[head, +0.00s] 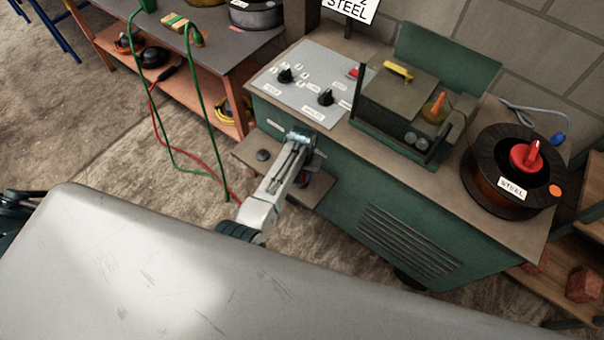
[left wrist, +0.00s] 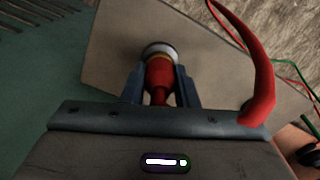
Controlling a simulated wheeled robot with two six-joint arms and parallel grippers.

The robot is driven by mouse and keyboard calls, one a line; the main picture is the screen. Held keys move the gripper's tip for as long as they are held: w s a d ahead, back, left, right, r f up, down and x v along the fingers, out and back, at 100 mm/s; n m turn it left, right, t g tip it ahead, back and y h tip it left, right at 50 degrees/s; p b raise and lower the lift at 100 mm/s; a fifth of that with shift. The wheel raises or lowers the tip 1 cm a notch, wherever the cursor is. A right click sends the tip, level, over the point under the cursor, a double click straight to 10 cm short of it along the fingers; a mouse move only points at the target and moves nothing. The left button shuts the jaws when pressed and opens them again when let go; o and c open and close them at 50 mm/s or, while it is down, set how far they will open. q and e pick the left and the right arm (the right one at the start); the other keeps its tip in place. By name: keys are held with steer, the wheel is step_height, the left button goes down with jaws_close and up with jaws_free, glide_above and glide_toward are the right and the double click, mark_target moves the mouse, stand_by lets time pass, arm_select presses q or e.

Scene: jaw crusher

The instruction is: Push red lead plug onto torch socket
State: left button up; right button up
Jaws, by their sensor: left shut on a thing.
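The red lead plug (left wrist: 158,78) is between the two fingers of my left gripper (left wrist: 160,88), which is shut on it in the left wrist view. A round pale metal ring (left wrist: 159,49) shows at the plug's far end, over the small ledge. I cannot tell whether the plug touches this ring or how far it sits on it. The red lead (left wrist: 258,65) curves up at the right. In the head view my left gripper (head: 304,166) is at the ledge on the front of the green machine, mostly hiding the plug. My right gripper does not show.
The ledge (head: 317,190) juts from the green machine (head: 350,190); a dark round fitting (head: 263,155) is on its left part. A green lead (head: 208,110) hangs from the workbench at left. A steel spool (head: 484,181) stands at the machine's right end.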

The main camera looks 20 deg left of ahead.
arm_select(q)
steer(key=shift+f, duration=0.2)
steer(key=o, duration=1)
step_height(320, 180, up, 11)
steer(key=shift+f, duration=0.1)
